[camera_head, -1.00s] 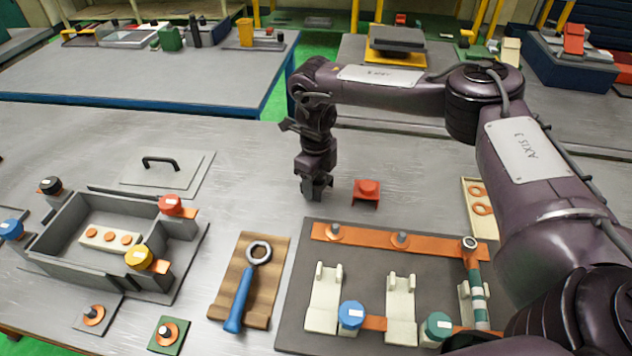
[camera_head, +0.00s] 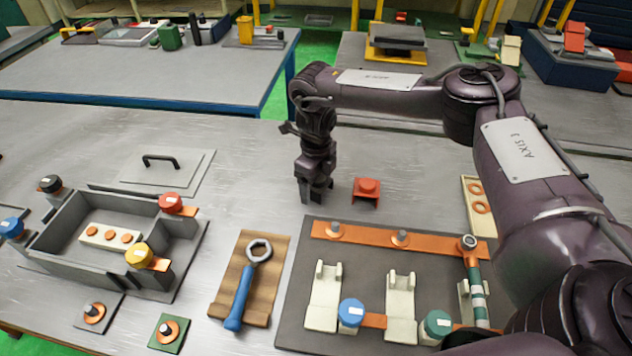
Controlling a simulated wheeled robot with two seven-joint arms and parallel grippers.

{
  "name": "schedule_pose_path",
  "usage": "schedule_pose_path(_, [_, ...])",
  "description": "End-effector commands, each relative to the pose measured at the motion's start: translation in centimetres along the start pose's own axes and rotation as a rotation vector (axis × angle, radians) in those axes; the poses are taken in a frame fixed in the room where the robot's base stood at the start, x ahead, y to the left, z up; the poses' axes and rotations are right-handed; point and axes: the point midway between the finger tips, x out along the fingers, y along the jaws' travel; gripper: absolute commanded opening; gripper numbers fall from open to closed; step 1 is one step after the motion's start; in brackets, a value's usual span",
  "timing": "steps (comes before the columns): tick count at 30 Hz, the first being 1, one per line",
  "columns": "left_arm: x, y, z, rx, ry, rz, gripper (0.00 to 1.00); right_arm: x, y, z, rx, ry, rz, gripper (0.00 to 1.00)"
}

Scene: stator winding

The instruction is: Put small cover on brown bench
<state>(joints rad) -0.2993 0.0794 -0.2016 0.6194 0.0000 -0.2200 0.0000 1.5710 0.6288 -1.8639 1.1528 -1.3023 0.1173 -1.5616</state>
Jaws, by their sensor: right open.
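My right gripper (camera_head: 317,194) points down over the grey table, left of a small red cover-like piece (camera_head: 367,188). It is open, and I see nothing between its fingers. The red piece has a round knob on top and stands apart from the gripper. A flat grey cover plate with a black handle (camera_head: 180,181) lies at the left, behind the open grey box (camera_head: 61,227). A brown mat (camera_head: 269,293) with a blue-handled ring wrench (camera_head: 242,289) on it lies in the front middle. I cannot tell for certain which surface is the brown bench. My left gripper is not in view.
A dark board (camera_head: 297,277) with an orange strip, pale brackets and blue and green caps lies at the front right. My right arm hides part of it. The table (camera_head: 235,180) is clear left of the gripper. Other benches stand behind.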

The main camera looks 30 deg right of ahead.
Motion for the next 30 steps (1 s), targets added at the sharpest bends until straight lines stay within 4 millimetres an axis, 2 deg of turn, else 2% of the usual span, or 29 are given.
schedule_pose_path(5, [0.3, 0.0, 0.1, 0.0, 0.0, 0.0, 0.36, -2.1, -0.1, 0.1, 0.0, -0.004, -0.001, 0.78])
schedule_pose_path(11, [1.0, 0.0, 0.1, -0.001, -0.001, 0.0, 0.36, -6.5, -0.1, 0.1, 0.001, -0.005, -0.001, 0.78])
schedule_pose_path(12, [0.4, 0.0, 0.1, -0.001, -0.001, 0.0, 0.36, -7.8, -0.1, 0.1, -0.001, -0.005, -0.004, 0.78])
schedule_pose_path(18, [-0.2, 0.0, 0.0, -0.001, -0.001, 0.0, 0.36, -11.1, 0.0, 0.1, -0.001, -0.003, -0.003, 0.78])
schedule_pose_path(22, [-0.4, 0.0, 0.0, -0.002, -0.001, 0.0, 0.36, -12.0, 0.0, 0.1, 0.0, -0.001, -0.001, 0.78])
schedule_pose_path(30, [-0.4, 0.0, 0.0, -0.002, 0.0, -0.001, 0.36, -12.2, 0.0, 0.0, 0.0, 0.0, 0.0, 0.78])
